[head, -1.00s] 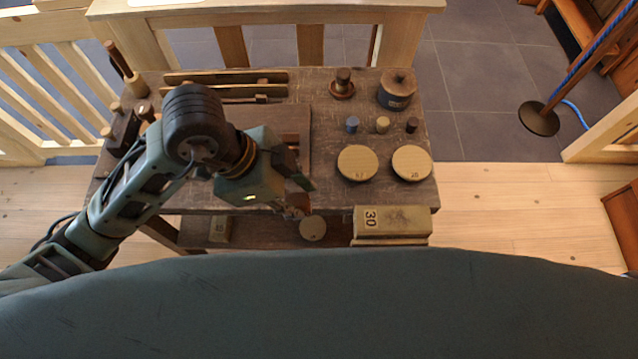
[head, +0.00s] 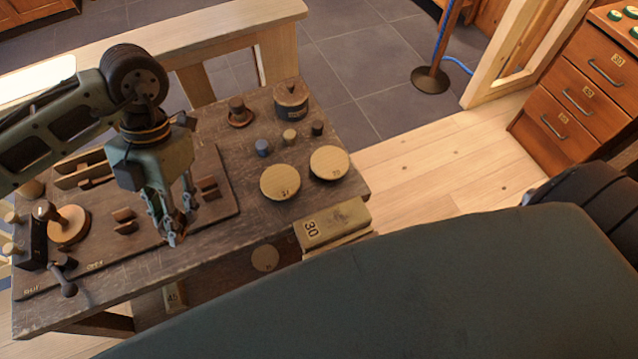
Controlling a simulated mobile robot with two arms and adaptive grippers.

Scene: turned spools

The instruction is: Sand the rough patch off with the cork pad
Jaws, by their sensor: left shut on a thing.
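My left gripper (head: 174,238) hangs fingers-down over the front part of the dark board on the workbench (head: 225,240). Its fingertips are close together on a small brownish thing, mostly hidden by the fingers; I cannot tell if it is the cork pad. A round wooden disc with a knob (head: 70,226) stands at the left of the board. A dark turned spool (head: 239,113) stands at the back. I cannot make out a rough patch. My right gripper is out of view.
A box marked 30 (head: 333,225) sits by the front edge. A drawer cabinet (head: 580,95) stands far right.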

